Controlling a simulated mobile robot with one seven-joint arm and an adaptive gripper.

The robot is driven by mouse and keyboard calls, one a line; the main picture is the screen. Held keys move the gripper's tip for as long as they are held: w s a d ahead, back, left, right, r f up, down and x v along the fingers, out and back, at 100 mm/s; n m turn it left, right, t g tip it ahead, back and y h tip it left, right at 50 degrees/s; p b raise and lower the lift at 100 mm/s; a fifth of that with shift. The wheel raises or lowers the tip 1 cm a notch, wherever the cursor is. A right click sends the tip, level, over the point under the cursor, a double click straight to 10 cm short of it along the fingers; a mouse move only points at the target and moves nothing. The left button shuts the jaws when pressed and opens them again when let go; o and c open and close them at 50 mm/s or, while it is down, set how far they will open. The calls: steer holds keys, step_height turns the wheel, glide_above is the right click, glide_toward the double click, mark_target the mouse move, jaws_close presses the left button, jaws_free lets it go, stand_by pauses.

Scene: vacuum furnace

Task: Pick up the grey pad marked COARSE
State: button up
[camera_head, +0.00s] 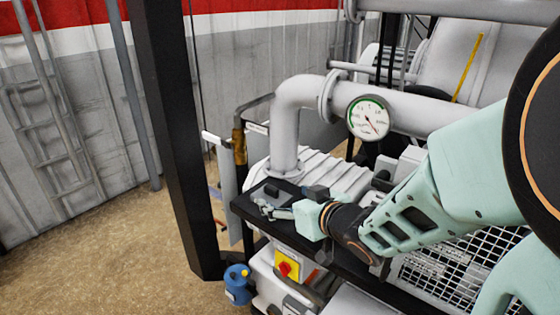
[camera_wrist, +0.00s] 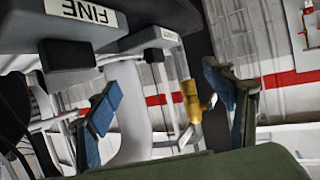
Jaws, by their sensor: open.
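In the wrist view, a grey pad with a white label reading FINE (camera_wrist: 80,18) shows at the top left, large and close, with a dark block under it. A second grey pad (camera_wrist: 155,38) lies farther off at the top middle, its small pale label unreadable, so I cannot tell whether it is the COARSE one. My gripper (camera_wrist: 163,108) has its two blue fingers spread, with nothing held between them. In the head view, my gripper (camera_head: 272,209) is over the left end of a black shelf (camera_head: 243,208), near a small grey block (camera_head: 315,192). No COARSE marking is readable.
A thick white pipe (camera_head: 287,130) with a round gauge (camera_head: 368,118) rises behind the shelf. A black post (camera_head: 185,140) stands to the left. A yellow-and-red switch (camera_head: 286,262) is below the shelf, with a blue canister (camera_head: 238,284) on the floor. Floor at left is clear.

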mark_target(268, 191)
steer(key=b+x, duration=0.1)
steer(key=x, duration=0.3)
steer(key=shift+a+f+b, duration=0.2)
steer(key=shift+a+b, duration=0.05)
steer(key=shift+b, duration=0.05)
steer(key=shift+b+x, duration=0.7)
steer(key=shift+x, duration=2.2)
steer(key=shift+w+r, duration=0.15)
steer(key=shift+r, duration=0.1)
steer(key=shift+c, duration=0.2)
steer(key=shift+d+f, duration=0.1)
steer(key=shift+f, duration=0.05)
jaws_close()
